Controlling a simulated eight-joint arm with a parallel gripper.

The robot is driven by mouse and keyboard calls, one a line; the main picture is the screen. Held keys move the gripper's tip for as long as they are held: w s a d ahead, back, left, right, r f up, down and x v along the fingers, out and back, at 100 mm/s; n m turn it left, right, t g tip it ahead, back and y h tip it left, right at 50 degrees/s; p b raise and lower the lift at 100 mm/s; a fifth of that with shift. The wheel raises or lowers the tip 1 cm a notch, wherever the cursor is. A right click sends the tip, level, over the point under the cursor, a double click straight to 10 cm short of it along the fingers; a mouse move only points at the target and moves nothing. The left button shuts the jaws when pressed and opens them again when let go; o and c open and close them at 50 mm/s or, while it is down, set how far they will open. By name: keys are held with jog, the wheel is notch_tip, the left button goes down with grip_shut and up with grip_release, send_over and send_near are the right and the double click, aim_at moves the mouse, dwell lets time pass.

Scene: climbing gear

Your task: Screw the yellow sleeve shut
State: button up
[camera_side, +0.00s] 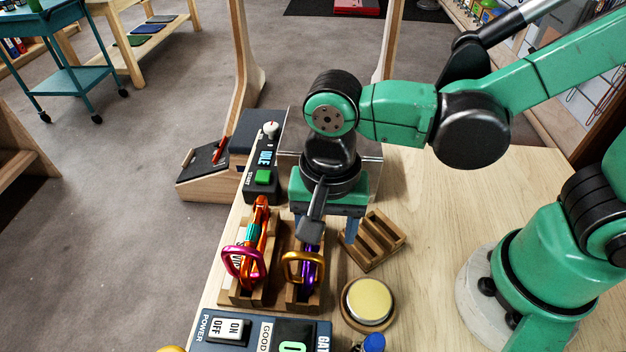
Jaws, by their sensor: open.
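A gold carabiner (302,281) with a purple part (309,268) stands in the right slot of a wooden rack (273,295). A magenta carabiner (230,263) with an orange part (252,238) stands in the left slot. My gripper (326,228) is open and points down above and just behind the gold carabiner. Its right finger shows to the right of the purple part. The yellow sleeve cannot be made out; my gripper hides the upper part of the gold carabiner. I cannot tell whether the fingers touch it.
A small slotted wooden block (374,241) lies right of my gripper. A round yellow pad (369,299) in a wooden dish is in front. A black box with a green button (263,177) stands behind the rack. A control panel (229,329) is at the front. The right tabletop is clear.

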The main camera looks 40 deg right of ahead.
jog(key=shift+f, duration=0.1)
jog(key=shift+f, duration=1.3)
jog(key=shift+w+a, duration=0.5)
jog(key=shift+r, duration=1.4)
